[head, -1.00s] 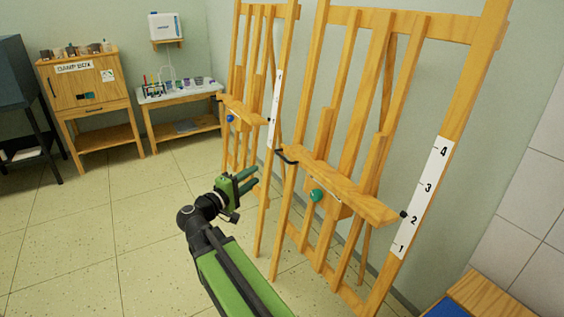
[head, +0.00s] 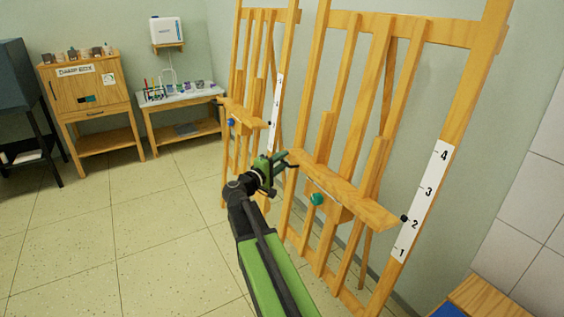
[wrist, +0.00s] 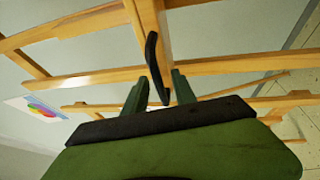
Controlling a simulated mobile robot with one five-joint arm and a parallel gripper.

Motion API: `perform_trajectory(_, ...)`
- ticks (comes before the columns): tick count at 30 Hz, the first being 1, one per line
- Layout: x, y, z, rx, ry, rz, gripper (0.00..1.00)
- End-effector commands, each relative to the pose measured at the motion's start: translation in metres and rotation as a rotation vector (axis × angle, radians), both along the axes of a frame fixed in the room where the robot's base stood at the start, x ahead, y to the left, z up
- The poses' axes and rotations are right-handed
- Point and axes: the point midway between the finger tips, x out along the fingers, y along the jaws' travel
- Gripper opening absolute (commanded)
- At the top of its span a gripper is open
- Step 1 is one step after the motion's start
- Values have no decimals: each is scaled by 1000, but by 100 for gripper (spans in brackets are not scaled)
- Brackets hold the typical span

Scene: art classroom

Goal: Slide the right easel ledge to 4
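The right easel's wooden ledge (head: 345,192) has a green knob (head: 317,199) below it and a black pointer (head: 404,218) at its right end. The pointer is level with about 2 on the white scale (head: 422,200), marked 1 to 4. My gripper (head: 286,163) is at the ledge's left end and hides most of the black handle there. In the wrist view, the black handle (wrist: 152,62) reaches between my two green fingers (wrist: 158,92). The fingers are apart, with gaps beside the handle. Whether either finger touches it, I cannot tell.
The left easel (head: 255,110) stands behind, with a blue knob (head: 231,122). A damp box cabinet (head: 110,95) and a small table with art supplies (head: 208,127) stand at the back left. A wooden piece (head: 490,297) is at the lower right. The floor at left is clear.

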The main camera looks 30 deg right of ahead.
Motion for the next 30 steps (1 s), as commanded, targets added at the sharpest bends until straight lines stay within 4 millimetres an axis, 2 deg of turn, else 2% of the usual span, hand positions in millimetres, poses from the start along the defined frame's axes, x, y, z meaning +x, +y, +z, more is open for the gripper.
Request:
perform_trajectory(2,0,0,0,0,0,0,33)
perform_trajectory(9,0,0,0,0,0,-1,1)
perform_trajectory(10,0,0,0,0,0,-1,0)
perform_trajectory(30,-1,-1,0,0,0,-3,0)
